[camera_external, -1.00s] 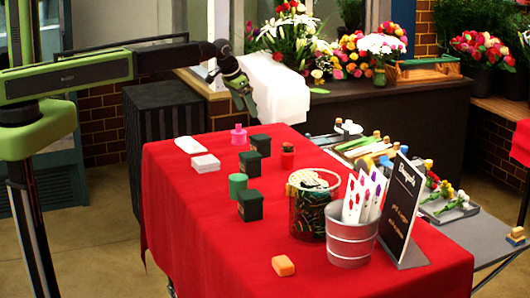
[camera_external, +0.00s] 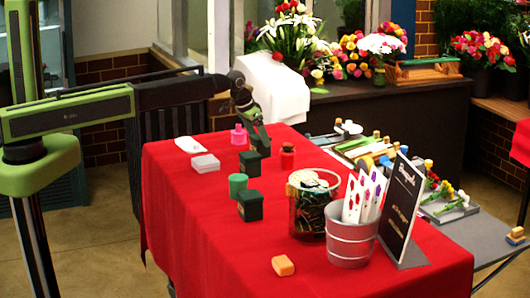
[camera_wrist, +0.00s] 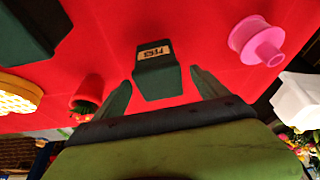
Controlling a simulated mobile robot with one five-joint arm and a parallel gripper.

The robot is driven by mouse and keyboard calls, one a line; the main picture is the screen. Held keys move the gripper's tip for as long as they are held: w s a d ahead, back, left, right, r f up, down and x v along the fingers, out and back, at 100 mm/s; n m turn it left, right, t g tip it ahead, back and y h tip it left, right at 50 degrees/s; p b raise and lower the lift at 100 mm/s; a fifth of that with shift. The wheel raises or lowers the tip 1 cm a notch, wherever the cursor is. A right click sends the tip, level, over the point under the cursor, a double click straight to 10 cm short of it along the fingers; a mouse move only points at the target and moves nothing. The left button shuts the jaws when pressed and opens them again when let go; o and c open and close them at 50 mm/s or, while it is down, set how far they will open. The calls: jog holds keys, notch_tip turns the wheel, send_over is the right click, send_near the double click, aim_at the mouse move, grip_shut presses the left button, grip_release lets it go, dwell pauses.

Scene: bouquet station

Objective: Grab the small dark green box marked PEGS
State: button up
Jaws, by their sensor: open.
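The dark green box marked PEGS (camera_wrist: 155,75) lies ahead in the wrist view, its pale label readable and its near end between my fingertips. My gripper (camera_wrist: 160,88) is open, with one finger on each side of the box; whether either touches it I cannot tell. In the external view my gripper (camera_external: 257,138) hangs over the rear dark green box (camera_external: 259,147), which appears to be the PEGS box. Its label is not readable there, and the gripper partly covers it.
Two similar dark boxes (camera_external: 250,163) (camera_external: 250,206) stand in front. A pink spool (camera_external: 238,135) is left and a red pot (camera_external: 287,157) right of the gripper. A glass jar (camera_external: 312,205) and bucket (camera_external: 352,238) stand farther right. The red table (camera_external: 200,225) is clear at front left.

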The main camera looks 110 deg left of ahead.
aim_at(263, 146)
jog(key=b+x, duration=0.3)
jog(key=x, duration=0.2)
jog(key=shift+r, duration=0.3)
jog(key=shift+c, duration=0.3)
jog(key=c, duration=1.5)
notch_tip(263, 146, up, 10)
jog(key=p, duration=1)
jog(key=shift+r, duration=0.1)
